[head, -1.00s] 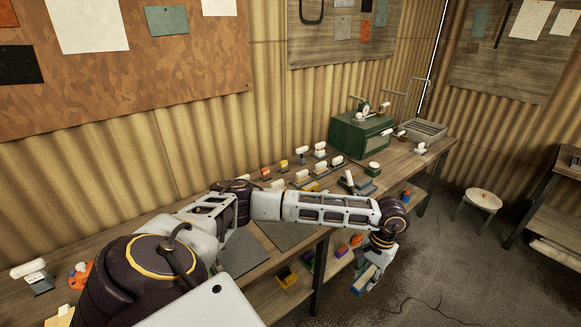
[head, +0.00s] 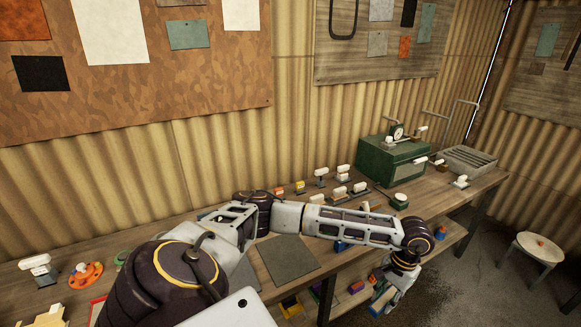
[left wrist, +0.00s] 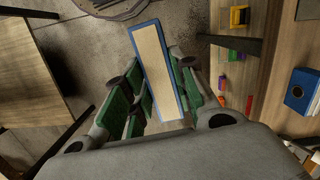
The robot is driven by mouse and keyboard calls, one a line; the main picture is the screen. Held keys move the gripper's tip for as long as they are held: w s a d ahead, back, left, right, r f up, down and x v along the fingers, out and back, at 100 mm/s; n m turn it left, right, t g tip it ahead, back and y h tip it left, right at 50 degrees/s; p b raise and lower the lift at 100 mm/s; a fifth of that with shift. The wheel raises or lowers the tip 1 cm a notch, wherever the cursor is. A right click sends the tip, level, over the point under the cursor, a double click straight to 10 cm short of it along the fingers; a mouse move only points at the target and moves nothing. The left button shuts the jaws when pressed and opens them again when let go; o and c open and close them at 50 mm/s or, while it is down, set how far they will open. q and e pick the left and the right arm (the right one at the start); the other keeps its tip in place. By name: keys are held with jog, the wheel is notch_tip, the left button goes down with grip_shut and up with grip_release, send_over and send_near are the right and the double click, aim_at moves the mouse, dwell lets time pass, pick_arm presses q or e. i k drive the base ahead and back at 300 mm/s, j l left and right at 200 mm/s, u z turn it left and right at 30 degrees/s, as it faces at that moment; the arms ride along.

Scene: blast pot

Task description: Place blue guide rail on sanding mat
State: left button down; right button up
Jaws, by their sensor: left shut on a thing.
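My left gripper (head: 394,290) hangs in front of the bench edge, low and to the right, shut on a long flat piece with a blue rim and a tan face. I take this to be the blue guide rail (head: 381,300). The rail shows large in the left wrist view (left wrist: 157,72), slightly tilted between the green-padded fingers of the left gripper (left wrist: 165,95). A flat grey mat (head: 289,262), likely the sanding mat, lies bare on the bench left of the gripper. A second grey mat is partly hidden behind my left arm. My right gripper is not in view.
Several white-handled tools (head: 340,193) stand along the back of the bench. A green machine with a gauge (head: 385,160) and a grey tray (head: 470,159) are at the far right end. Colourful blocks lie on the lower shelf. A stool (head: 540,246) stands on the floor.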

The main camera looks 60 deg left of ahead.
aim_at(286, 255)
jog(key=i+l+u, duration=0.15)
jog(key=i+u, duration=0.6)
jog(key=i+l+u, duration=0.1)
jog(key=u, duration=0.2)
jog(key=i+u, duration=0.1)
jog(key=u, duration=0.25)
jog(key=i+l+u, duration=0.1)
jog(key=u, duration=0.3)
jog(key=i+u, duration=0.1)
jog(key=u, duration=0.25)
